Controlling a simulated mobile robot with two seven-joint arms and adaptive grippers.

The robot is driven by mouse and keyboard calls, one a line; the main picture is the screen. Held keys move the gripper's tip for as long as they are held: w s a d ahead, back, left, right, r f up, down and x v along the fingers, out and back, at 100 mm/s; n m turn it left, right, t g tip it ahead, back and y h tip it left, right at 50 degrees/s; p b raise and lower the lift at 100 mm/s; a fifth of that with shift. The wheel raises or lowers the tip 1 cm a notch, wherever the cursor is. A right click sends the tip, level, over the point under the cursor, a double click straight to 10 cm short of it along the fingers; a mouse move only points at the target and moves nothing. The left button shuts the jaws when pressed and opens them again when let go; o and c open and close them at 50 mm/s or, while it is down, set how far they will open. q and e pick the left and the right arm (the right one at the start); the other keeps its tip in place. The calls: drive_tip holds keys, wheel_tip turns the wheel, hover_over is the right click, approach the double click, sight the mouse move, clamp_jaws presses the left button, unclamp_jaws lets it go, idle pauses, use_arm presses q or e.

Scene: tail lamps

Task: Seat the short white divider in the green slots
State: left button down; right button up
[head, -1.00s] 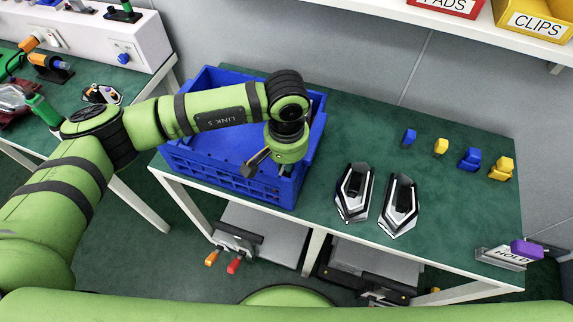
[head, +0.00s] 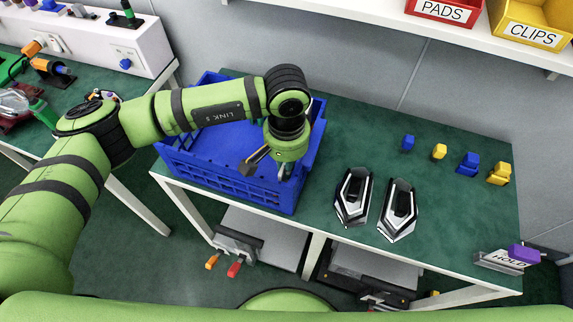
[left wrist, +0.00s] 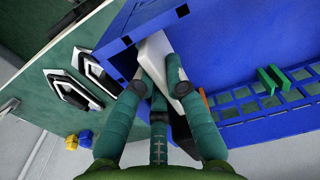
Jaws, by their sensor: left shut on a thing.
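A white divider (left wrist: 156,52) is between the fingers of my left gripper (left wrist: 161,73) in the left wrist view. The gripper is shut on it, and the fingers hide part of it. In the head view my left gripper (head: 266,163) is over the near right part of the blue crate (head: 230,184). The green slots (left wrist: 270,80) show as a pair of upright green pieces by the crate's grid in the left wrist view, to the right of the divider and apart from it. How deep the divider sits in the crate cannot be told. My right gripper is not in view.
Two black and silver tail lamps (head: 353,196) (head: 398,210) lie right of the crate. Several small blue and yellow pieces (head: 468,164) stand farther right. A HOLD sign (head: 507,259) is at the table's right edge. Green table top (head: 450,225) is clear right of the lamps.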

use_arm(q)
drive_tip(key=shift+r+p, duration=0.65)
drive_tip(key=shift+r, duration=1.55)
drive_tip(key=shift+a, duration=0.1)
drive_tip(key=w+a+b, duration=0.2)
drive_tip(key=a+b, duration=0.1)
drive_tip(key=a, duration=0.4)
drive_tip(key=w+a+b, duration=0.2)
drive_tip(key=a+b, duration=0.2)
drive_tip(key=a, duration=0.3)
drive_tip(key=shift+w+a, duration=0.3)
drive_tip(key=shift+w, duration=0.1)
drive_tip(key=shift+f, duration=0.1)
idle(0.5)
drive_tip(key=shift+b, duration=0.4)
